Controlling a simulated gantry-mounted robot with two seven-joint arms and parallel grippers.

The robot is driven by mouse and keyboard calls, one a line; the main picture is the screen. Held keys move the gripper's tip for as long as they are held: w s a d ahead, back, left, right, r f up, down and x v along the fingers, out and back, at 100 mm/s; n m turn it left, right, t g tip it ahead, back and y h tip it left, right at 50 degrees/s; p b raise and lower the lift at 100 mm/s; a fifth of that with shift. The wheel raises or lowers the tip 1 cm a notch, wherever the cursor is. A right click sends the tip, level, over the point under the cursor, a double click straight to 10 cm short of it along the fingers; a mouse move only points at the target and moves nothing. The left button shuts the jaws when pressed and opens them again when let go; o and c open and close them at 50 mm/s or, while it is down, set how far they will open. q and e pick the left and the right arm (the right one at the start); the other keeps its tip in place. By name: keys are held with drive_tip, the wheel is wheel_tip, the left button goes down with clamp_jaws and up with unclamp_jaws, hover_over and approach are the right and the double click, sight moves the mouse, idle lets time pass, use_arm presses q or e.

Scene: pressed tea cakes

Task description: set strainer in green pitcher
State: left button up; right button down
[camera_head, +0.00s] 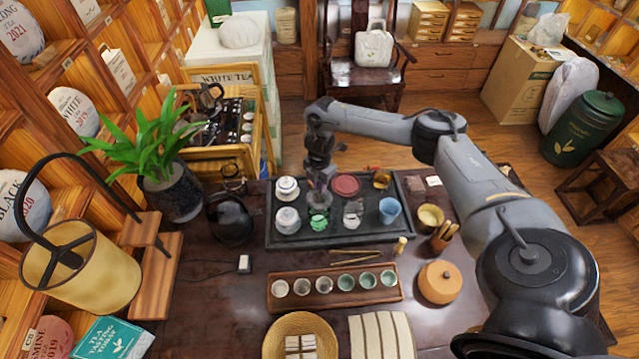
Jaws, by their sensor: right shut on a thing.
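The green pitcher (318,224) stands on the dark tea tray (285,241), near the tray's middle. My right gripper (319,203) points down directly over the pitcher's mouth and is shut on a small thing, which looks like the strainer. The gripper and its fingers hide most of the strainer. I cannot tell whether it touches the pitcher's rim. My left gripper is not in view.
Left of the pitcher are a white lidded pot (287,220) and a white gaiwan (287,189). Right of it are a clear glass pitcher (353,214) and a blue pitcher (390,210). A wooden tray (333,301) of small cups lies in front.

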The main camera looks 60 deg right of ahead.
sight(319, 195)
drive_tip(key=shift+f+b, duration=1.3)
drive_tip(key=shift+f, duration=0.15)
drive_tip(key=shift+f+b, duration=0.55)
drive_tip(key=shift+f, duration=0.95)
drive_tip(key=c, duration=1.2)
unclamp_jaws()
drive_tip(key=o, duration=0.7)
drive_tip(key=shift+o, duration=0.2)
drive_tip(key=shift+r, duration=0.1)
